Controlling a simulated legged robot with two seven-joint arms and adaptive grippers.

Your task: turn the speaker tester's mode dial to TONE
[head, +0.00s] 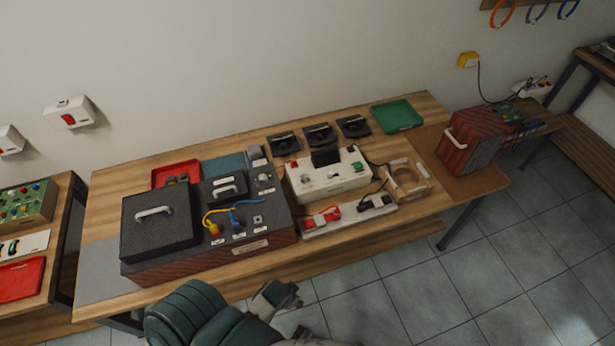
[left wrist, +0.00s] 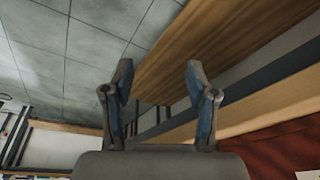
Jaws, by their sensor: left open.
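The speaker tester appears to be the white box (head: 326,180) near the middle of the workbench. It has a dark raised panel (head: 325,157) at its back, a small dark knob (head: 306,178) on its top and a green part at the right. The knob's labels and setting are too small to read. My left gripper (head: 280,293) is low in front of the bench, over the floor and apart from the tester. In the left wrist view my left gripper (left wrist: 160,88) has its fingers spread with nothing between them. My right gripper is out of view.
A dark unit (head: 222,254) with red sides and yellow and blue cables stands left of the tester. A power strip (head: 350,217) lies in front. A wooden ring fixture (head: 405,181) is at right. Black speakers (head: 319,135) and a green tray (head: 397,115) are behind.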

